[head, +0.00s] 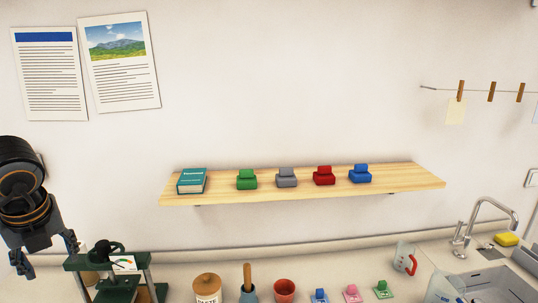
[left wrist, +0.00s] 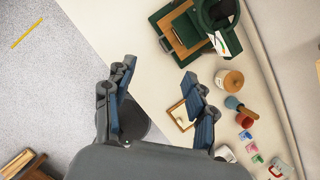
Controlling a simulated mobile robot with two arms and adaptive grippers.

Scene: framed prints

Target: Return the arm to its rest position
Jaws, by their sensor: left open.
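My left arm comes in at the left edge of the head view. Its gripper (head: 46,256) hangs over the counter's left end, with its fingers spread and nothing between them. In the left wrist view the same gripper (left wrist: 160,98) is open and empty, with the pale counter and grey floor below it. A green press-like stand (head: 108,266) is just right of the gripper in the head view. It also shows at the top of the left wrist view (left wrist: 190,28). My right gripper is in neither view.
A wooden shelf (head: 300,193) holds a teal book (head: 191,181) and several coloured clips. A framed print (left wrist: 181,117) lies near the fingers.

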